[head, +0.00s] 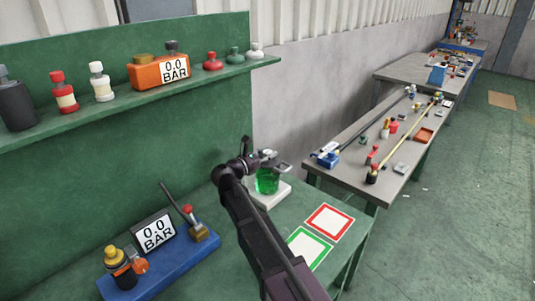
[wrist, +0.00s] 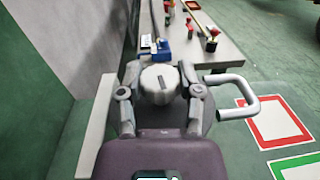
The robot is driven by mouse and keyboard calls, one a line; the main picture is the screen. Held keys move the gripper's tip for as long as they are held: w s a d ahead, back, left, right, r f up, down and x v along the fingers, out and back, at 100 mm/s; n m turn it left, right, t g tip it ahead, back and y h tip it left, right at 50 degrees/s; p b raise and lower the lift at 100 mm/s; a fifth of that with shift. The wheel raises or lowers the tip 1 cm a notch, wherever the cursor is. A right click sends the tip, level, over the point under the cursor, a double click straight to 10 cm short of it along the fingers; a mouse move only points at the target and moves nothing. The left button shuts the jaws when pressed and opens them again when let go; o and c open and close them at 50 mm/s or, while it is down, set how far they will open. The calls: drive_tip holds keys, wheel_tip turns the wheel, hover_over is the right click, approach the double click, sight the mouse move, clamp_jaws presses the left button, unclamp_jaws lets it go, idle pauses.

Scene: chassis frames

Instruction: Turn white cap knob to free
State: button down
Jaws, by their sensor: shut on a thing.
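The pale grey-white ridged cap knob (wrist: 160,77) is between the two fingers of my gripper (wrist: 160,92) in the wrist view. My gripper is shut on it, with a finger against each side. A dark mark shows on the knob's top. In the head view, my gripper (head: 251,163) is at the top of a jar with green contents (head: 267,182), which stands on a white base (head: 272,197). My arm and gripper hide part of the jar's top there. A grey loop handle (wrist: 247,96) sticks out to the right of the knob.
A red-framed square (head: 328,222) and a green-framed square (head: 308,250) lie on the green bench, right of the jar. A blue gauge stand (head: 165,268) is at the left. A shelf (head: 120,112) with bottles runs above. A grey table stands beyond.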

drive_tip(key=n+t+y, duration=0.1)
drive_tip(key=n+y, duration=0.1)
drive_tip(key=y, duration=0.1)
drive_tip(key=n+t+y, duration=0.2)
drive_tip(key=shift+s+d+t+y, duration=0.1)
drive_tip(key=shift+d+t+y, duration=0.05)
drive_tip(key=shift+t+y, duration=0.2)
drive_tip(key=shift+n+t+y, duration=0.45)
drive_tip(key=shift+n+y, duration=1.15)
drive_tip(key=shift+y, duration=0.85)
drive_tip(key=shift+a, duration=0.2)
drive_tip(key=shift+c, duration=1.3)
unclamp_jaws()
drive_tip(key=shift+w, duration=0.2)
drive_tip(key=shift+s, duration=0.2)
drive_tip(key=s+a, duration=0.1)
drive_tip(key=s, duration=1)
drive_tip(key=shift+s, duration=0.35)
